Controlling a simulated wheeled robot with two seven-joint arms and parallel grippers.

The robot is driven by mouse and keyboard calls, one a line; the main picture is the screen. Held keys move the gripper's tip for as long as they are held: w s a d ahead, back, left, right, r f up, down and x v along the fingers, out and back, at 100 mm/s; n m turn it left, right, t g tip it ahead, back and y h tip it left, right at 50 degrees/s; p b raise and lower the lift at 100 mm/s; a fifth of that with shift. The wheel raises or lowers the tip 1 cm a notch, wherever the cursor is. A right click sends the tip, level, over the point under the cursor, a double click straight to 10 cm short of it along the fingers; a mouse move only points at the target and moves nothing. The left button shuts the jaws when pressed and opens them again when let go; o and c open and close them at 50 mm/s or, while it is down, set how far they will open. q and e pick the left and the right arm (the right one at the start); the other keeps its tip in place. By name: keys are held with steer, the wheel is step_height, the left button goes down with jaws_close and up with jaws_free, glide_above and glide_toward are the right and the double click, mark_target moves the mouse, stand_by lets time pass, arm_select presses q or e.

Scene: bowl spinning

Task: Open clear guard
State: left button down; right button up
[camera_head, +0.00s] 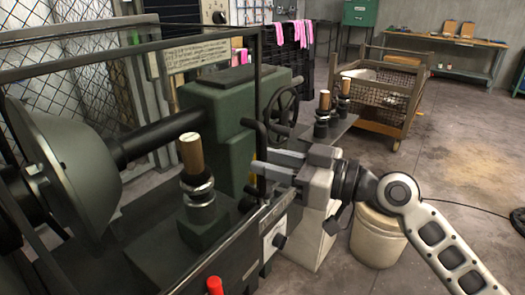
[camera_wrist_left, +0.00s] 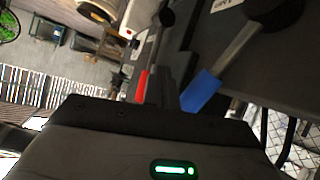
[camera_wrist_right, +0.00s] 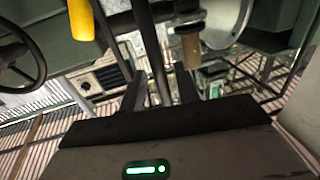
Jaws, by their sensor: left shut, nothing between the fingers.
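The clear guard (camera_head: 120,54) is a see-through panel in a dark frame, standing upright across the front of the green lathe in the head view. At its right end is a black upright handle (camera_head: 256,143). My right gripper (camera_head: 262,162) is at this handle, its fingers apart. In the right wrist view a dark bar runs between the two fingertips (camera_wrist_right: 160,85), with gaps visible beside it. My left gripper (camera_wrist_left: 163,88) is outside the head view. In the left wrist view its fingers are together with nothing between them, near red and blue lever grips.
Behind the guard are a large metal bowl form (camera_head: 75,165) and a tool post with a wooden handle (camera_head: 193,160). A red knob (camera_head: 215,285) is at the lower front. A white bucket (camera_head: 377,238) stands below my right arm.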

steer(key=shift+x, duration=1)
